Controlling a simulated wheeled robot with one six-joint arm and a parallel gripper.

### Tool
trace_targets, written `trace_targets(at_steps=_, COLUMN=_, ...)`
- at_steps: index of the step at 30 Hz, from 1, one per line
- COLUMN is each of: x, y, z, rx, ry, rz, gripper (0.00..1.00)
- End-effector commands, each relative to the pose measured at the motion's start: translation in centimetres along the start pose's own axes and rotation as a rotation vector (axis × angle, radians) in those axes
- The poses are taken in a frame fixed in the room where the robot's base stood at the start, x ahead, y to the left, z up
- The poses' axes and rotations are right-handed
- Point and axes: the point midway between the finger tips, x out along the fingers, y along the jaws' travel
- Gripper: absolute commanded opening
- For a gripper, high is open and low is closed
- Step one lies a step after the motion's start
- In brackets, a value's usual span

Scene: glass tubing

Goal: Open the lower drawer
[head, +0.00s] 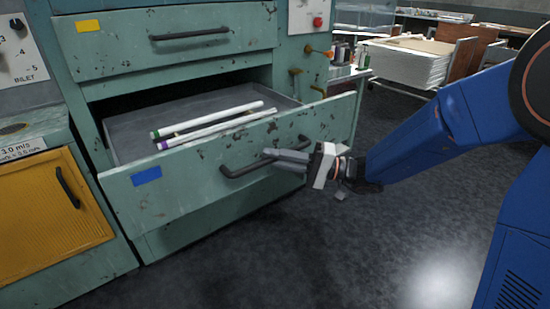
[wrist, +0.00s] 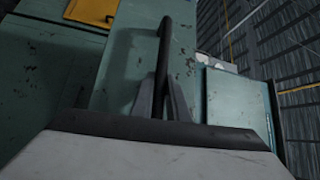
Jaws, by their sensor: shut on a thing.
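The lower drawer (head: 215,171) is green with chipped paint and a blue label, and stands pulled out of the cabinet. Glass tubes (head: 212,125) with green and purple ends lie inside it. Its dark bar handle (head: 240,169) runs across the front. My gripper (head: 280,156) comes from the right and is shut on the right part of this handle. In the wrist view the fingers (wrist: 163,98) close around the handle (wrist: 163,45). The fingertips are partly hidden behind the bar.
The upper drawer (head: 175,38) with a yellow label is shut above. A yellow door (head: 45,215) with a black handle is at the left. Open dark floor (head: 280,270) lies in front of the drawer. Carts and boards (head: 410,60) stand at the back right.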

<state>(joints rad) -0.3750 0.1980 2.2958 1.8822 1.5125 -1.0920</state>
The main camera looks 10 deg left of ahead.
Motion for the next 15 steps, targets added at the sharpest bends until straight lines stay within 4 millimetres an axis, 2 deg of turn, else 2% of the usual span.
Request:
trace_targets(at_steps=2, x=-0.04, y=0.09, z=-0.03, rx=0.001, ry=0.001, rz=0.002, gripper=0.0)
trace_targets(at_steps=3, x=-0.04, y=0.09, z=-0.03, rx=0.001, ry=0.001, rz=0.002, gripper=0.21)
trace_targets(at_steps=5, x=-0.04, y=0.08, z=-0.03, rx=0.001, ry=0.001, rz=0.002, gripper=0.32)
trace_targets(at_steps=15, x=-0.2, y=0.02, z=-0.05, rx=0.0, ry=0.001, rz=0.001, gripper=0.32)
